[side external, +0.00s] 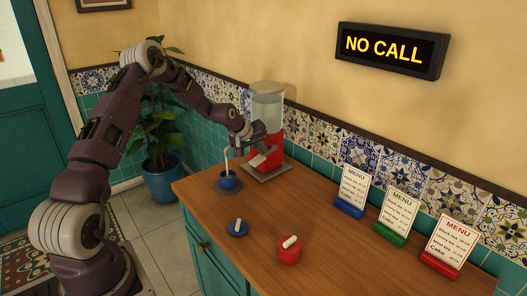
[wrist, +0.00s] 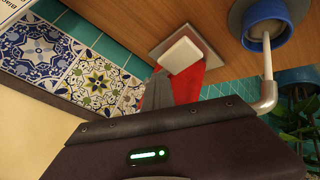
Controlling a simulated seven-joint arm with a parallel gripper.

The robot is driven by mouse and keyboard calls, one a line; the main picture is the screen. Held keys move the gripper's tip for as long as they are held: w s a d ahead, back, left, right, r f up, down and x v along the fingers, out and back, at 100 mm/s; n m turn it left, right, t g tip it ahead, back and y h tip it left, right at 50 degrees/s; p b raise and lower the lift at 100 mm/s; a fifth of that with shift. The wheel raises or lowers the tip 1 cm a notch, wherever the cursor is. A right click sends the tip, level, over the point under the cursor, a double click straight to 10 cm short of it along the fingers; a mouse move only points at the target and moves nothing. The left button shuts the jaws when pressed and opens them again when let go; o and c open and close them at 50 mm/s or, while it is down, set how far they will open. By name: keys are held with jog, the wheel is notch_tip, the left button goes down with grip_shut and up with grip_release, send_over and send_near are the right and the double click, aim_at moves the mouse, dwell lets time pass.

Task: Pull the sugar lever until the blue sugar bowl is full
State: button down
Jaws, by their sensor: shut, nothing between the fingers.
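The blue sugar bowl (side external: 229,183) stands on a dark saucer at the counter's far left; it also shows in the wrist view (wrist: 281,31). A pale pipe (side external: 227,160) comes down over it, and a thin white length reaches into the bowl (wrist: 267,62); I cannot tell whether this is spout or falling sugar. The red dispenser (side external: 275,150) has a clear container on top and a white lever paddle (side external: 257,160), also in the wrist view (wrist: 181,55). My gripper (side external: 258,138) is shut and empty, close against the dispenser; contact with the lever is unclear. The bowl's fill level is unclear.
A blue piece (side external: 238,230) and a red piece (side external: 289,254), each with a white part on top, lie on the wooden counter (side external: 335,255). Three menu stands (side external: 398,217) line the tiled wall at right. A potted plant (side external: 163,180) stands left of the counter.

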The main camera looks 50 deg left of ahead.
aim_at(262, 156)
jog(key=shift+s+f, duration=0.1)
jog(key=shift+f, duration=0.35)
dwell(0.3)
jog(key=shift+r, duration=2)
jog(key=r, duration=0.5)
jog(key=shift+w, duration=0.35)
